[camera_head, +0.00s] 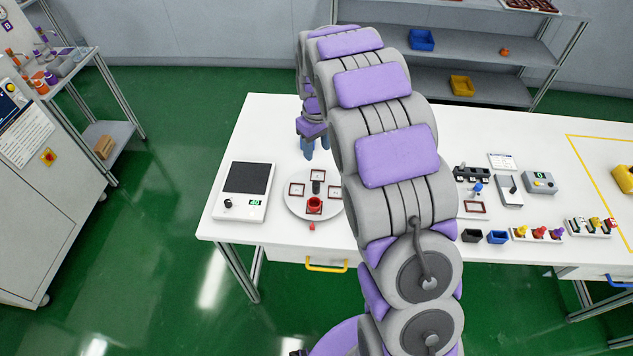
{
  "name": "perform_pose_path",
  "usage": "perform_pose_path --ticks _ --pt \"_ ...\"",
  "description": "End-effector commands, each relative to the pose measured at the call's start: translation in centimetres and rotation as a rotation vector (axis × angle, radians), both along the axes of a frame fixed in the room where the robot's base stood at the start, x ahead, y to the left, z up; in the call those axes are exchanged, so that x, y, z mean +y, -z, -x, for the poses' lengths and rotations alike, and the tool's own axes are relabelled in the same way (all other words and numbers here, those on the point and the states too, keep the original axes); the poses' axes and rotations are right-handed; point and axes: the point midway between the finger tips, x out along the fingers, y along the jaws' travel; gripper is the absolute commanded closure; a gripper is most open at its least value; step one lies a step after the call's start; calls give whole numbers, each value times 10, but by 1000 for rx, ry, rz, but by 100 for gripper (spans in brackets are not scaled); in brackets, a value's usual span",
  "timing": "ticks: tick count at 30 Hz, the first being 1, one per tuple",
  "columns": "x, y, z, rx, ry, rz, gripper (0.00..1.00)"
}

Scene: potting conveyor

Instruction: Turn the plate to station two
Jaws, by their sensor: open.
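The plate (300,208) is a round light-grey disc on the white table, left of my arm. Several dark-red square frames (297,190) are on it. A red cup (315,206) sits at its front frame, and a dark upright post (316,187) stands near its middle. A small red marker (312,227) is just in front of the plate. My arm hides its right edge. My gripper (316,150) has blue fingers pointing down, behind the plate in the picture, and looks empty and apart from it. Station labels cannot be read.
Right of my arm are small bins (497,237), colored parts in trays (537,234) and a grey box (539,182). The table's back left is clear.

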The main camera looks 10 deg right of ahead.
Motion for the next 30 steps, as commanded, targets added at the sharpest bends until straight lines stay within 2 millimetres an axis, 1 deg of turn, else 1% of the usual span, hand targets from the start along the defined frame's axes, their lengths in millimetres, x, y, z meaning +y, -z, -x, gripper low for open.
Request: perform_pose_path --ticks 5,8,24,27,30 --pt "1 10 -4 -2 -8 -1 47" --pt "0 24 -4 -1 -8 0 47" --pt "0 130 -3 0 -6 0 47" --pt "0 148 -2 4 -6 0 47" --pt "1 161 -3 0 -6 -1 47"
